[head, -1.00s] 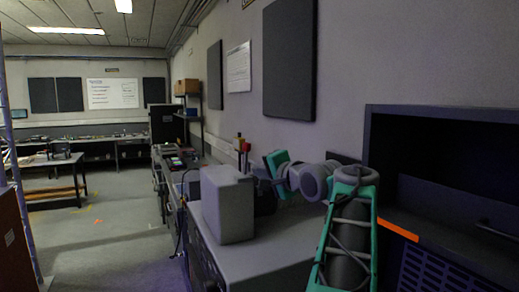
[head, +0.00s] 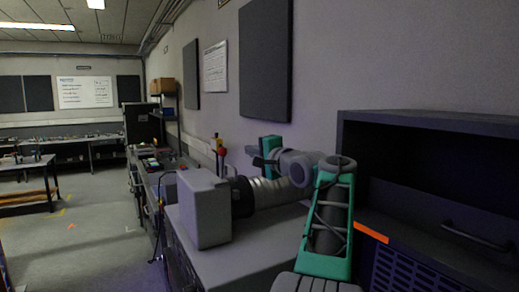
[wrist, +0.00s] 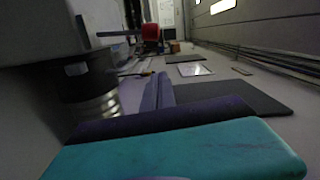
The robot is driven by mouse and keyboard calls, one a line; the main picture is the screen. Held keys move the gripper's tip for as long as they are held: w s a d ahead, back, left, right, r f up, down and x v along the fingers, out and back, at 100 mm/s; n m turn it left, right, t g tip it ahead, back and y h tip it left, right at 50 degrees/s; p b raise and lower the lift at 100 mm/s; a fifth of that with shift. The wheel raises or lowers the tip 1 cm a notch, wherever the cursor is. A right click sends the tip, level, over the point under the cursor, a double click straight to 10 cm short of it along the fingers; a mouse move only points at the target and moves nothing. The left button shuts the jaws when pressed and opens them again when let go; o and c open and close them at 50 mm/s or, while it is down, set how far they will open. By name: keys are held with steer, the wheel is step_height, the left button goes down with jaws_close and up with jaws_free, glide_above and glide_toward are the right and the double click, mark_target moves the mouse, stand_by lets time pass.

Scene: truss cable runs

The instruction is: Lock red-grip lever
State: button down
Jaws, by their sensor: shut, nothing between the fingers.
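The red grip (head: 222,151) shows small just behind the grey box (head: 204,207) in the head view. In the wrist view the red grip (wrist: 151,33) is at the top centre, with a dark bar reaching left from it. A black collar and ridged metal cable (head: 270,191) come out of the box's right side. My gripper (head: 255,156) is above the cable, to the right of the red grip and apart from it. Its fingers (wrist: 157,91) look shut and empty in the wrist view. The lever's pivot is hidden, so its position is unclear.
The box stands on a grey bench (head: 225,262) along the wall. A dark open cabinet (head: 440,125) with an orange strip is at the right. Dark wall panels (head: 265,60) hang above the bench. The floor (head: 90,240) on the left is clear.

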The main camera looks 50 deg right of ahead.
mark_target(223, 163)
steer(key=w+a, duration=0.1)
steer(key=w, duration=0.1)
steer(key=w+a, duration=0.1)
steer(key=a, duration=0.1)
steer(key=shift+w+a+f, duration=0.1)
steer(key=shift+w+f, duration=0.1)
steer(key=shift+w, duration=0.2)
steer(key=shift+w+a, duration=0.1)
